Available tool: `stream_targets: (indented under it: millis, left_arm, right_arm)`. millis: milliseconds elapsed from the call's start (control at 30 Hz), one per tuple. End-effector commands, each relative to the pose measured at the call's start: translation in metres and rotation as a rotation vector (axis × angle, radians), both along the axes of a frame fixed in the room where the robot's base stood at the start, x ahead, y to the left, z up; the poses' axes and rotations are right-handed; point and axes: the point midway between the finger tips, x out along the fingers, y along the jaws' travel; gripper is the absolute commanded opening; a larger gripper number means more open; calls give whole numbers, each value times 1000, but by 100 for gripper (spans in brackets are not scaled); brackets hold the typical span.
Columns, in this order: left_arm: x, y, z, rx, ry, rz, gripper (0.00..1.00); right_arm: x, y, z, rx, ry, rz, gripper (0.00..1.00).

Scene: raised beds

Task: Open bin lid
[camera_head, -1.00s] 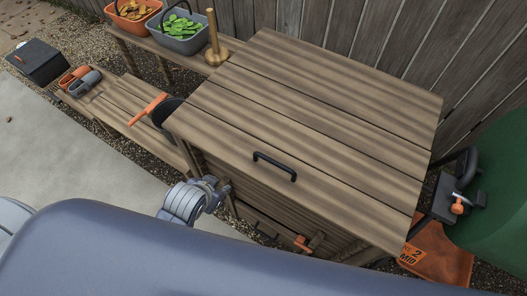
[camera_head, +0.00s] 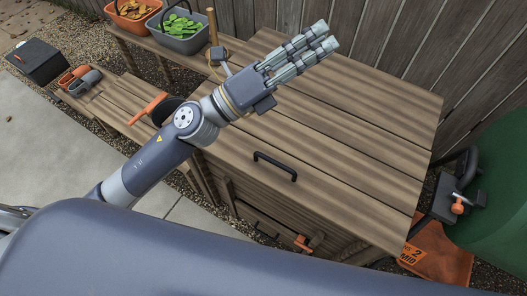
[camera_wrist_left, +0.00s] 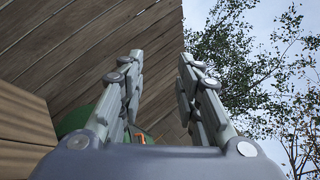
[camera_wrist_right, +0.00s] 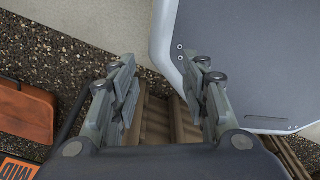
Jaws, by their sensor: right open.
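The wooden bin has a slatted plank lid (camera_head: 335,130), lying flat and closed, with a black bar handle (camera_head: 275,166) near its front edge. My left gripper (camera_head: 331,36) is raised over the back left part of the lid, apart from the handle, with its fingers pointing up and right. In the left wrist view its fingertips (camera_wrist_left: 160,57) stand apart with nothing between them. My right gripper does not show in the head view. In the right wrist view its fingertips (camera_wrist_right: 162,68) are apart and empty, above wooden slats (camera_wrist_right: 155,120) and gravel.
A wooden fence (camera_head: 400,50) stands close behind the bin. A low bench at the left bears an orange basket (camera_head: 134,14) and a grey basket of green leaves (camera_head: 180,33). A green rounded container (camera_head: 495,195) stands at the right, near an orange sign (camera_head: 435,257).

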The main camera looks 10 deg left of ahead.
Motion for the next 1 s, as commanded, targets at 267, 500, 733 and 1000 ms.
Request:
stream_targets:
  millis: [267,500,733,1000]
  left_arm:
    - [-65,-49,-71,705,-575,-335,31]
    - [-62,16,-172,1323,-872,-626,31]
    - [-43,97,-210,1697,-936,-821,31]
    - [-39,113,-228,1780,-934,-878,31]
  right_arm:
    - [1,-8,0,-9,-1,-1,42]
    - [1,-11,0,-13,-2,-1,42]
    - [2,-11,0,-13,-3,-2,42]
    - [2,-10,3,-12,-3,-1,42]
